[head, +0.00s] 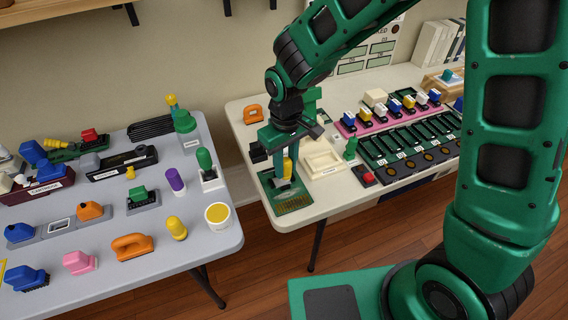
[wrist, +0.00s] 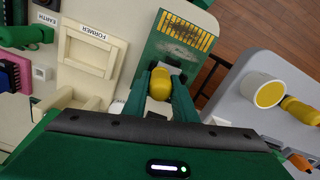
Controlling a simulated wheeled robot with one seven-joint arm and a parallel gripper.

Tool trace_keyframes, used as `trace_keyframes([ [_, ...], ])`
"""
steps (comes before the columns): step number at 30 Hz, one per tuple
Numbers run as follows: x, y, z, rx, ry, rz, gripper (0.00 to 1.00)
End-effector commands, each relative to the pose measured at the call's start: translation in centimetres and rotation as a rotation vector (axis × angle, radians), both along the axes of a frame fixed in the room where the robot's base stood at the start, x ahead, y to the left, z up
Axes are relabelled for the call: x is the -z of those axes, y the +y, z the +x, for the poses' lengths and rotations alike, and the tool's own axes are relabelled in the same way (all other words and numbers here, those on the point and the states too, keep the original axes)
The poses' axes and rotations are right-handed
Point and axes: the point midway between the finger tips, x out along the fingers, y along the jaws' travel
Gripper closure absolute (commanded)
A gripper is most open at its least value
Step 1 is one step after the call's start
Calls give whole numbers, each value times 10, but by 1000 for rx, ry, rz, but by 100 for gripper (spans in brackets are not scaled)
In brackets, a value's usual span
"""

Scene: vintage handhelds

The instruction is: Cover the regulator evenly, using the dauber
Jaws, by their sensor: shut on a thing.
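My gripper (head: 283,180) is shut on a small yellow-handled tool, which looks like the dauber (head: 288,167). In the wrist view the dauber (wrist: 160,84) sits between the two green fingers, its rounded yellow top showing and its lower end hidden. I cannot tell which part is the regulator; the gripper hides part of the board. Contact between dauber and board is unclear.
A white pot with yellow contents (head: 217,214) stands on the grey table's edge, beside a yellow object (head: 176,228). A cream tray labelled FORMER (head: 323,162) and a red button (head: 367,178) are right of the board. A floor gap separates the tables.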

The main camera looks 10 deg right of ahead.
Motion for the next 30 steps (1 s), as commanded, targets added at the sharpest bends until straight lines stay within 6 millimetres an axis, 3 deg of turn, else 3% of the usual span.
trace_keyframes([
  [16, -2, 23, -7, -2, 1, 1, 100],
  [30, -2, 17, -5, 2, 0, 0, 100],
])
